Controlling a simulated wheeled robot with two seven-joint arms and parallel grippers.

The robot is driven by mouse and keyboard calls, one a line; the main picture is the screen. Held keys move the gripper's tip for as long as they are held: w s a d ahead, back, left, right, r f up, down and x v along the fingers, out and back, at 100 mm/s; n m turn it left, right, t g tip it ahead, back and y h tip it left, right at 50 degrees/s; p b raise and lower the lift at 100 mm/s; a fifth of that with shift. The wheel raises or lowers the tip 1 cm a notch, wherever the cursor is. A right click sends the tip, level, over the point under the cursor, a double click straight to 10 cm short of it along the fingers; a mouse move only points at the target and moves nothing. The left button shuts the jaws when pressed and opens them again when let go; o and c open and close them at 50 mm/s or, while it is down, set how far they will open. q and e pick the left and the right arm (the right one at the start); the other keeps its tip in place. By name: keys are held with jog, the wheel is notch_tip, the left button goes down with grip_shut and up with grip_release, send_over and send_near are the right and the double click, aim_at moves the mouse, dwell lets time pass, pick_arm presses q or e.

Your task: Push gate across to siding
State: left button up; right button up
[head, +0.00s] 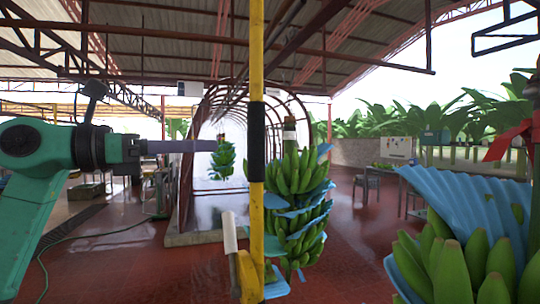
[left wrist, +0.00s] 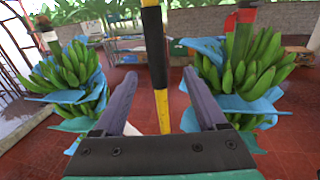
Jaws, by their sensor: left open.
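The gate shows as an upright yellow pole (head: 256,215) with a black band, in the middle of the head view. In the left wrist view the pole (left wrist: 162,108) stands ahead, lined up with the gap between the fingers. My left gripper (head: 212,146) comes in from the left at the height of the black band, its tips a little left of the pole in the picture. It is open and empty in the left wrist view (left wrist: 160,72). I cannot tell how far the tips are from the pole. The siding cannot be made out. My right gripper is out of view.
A green banana bunch with blue sheets (head: 300,200) hangs just right of the pole. Another bunch (head: 470,265) hangs close at the lower right, and a small one (head: 222,160) hangs farther back. A table (head: 415,178) stands behind. The red floor (head: 345,255) between is clear.

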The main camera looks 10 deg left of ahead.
pick_arm(q)
jog(key=p+x, duration=0.5)
jog(key=x, duration=1)
jog(key=shift+w+a+f, duration=0.2)
jog(key=shift+w, duration=0.15)
jog(key=shift+s, duration=0.15)
grip_shut()
